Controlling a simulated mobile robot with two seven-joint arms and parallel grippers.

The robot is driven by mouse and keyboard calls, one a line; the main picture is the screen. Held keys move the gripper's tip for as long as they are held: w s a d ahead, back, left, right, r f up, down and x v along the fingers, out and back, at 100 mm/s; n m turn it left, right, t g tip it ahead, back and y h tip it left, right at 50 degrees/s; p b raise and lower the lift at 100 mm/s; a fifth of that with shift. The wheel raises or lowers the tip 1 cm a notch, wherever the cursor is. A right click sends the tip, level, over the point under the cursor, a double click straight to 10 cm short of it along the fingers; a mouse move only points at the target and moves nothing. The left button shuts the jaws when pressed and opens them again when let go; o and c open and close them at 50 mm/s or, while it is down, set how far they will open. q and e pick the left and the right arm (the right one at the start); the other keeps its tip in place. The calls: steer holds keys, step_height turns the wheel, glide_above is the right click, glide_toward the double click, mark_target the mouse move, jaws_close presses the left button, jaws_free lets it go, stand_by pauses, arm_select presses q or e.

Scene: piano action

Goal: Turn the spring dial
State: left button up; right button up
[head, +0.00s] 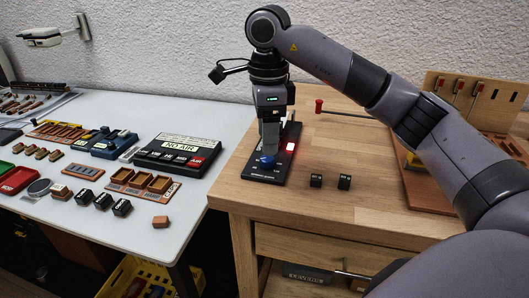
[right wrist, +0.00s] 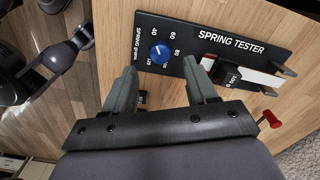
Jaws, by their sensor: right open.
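The spring dial is a blue knob (right wrist: 160,54) on the black spring tester panel (right wrist: 220,40), ringed by white numbers, in the right wrist view. In the head view the blue dial (head: 266,161) shows at the near part of the tester, just below my right gripper (head: 269,150). In the right wrist view my right gripper (right wrist: 160,85) is open and empty, its two fingers apart with the dial beyond the gap between their tips. I cannot tell whether a finger touches the dial. My left gripper is not in view.
A red-tipped rod (head: 320,106) lies behind. The white table (head: 190,225) at left holds trays and a NO AIR box (head: 180,152).

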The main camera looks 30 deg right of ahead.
mark_target(267, 158)
step_height(267, 158, down, 4)
steer(key=shift+f, duration=0.4)
steer(key=c, duration=1.1)
steer(key=shift+o, duration=0.2)
steer(key=shift+r+m+p, duration=0.15)
steer(key=shift+m+p, duration=0.15)
steer(key=shift+m, duration=1)
steer(key=o, duration=1.1)
steer(key=shift+a, duration=0.1)
steer(key=shift+c, duration=0.2)
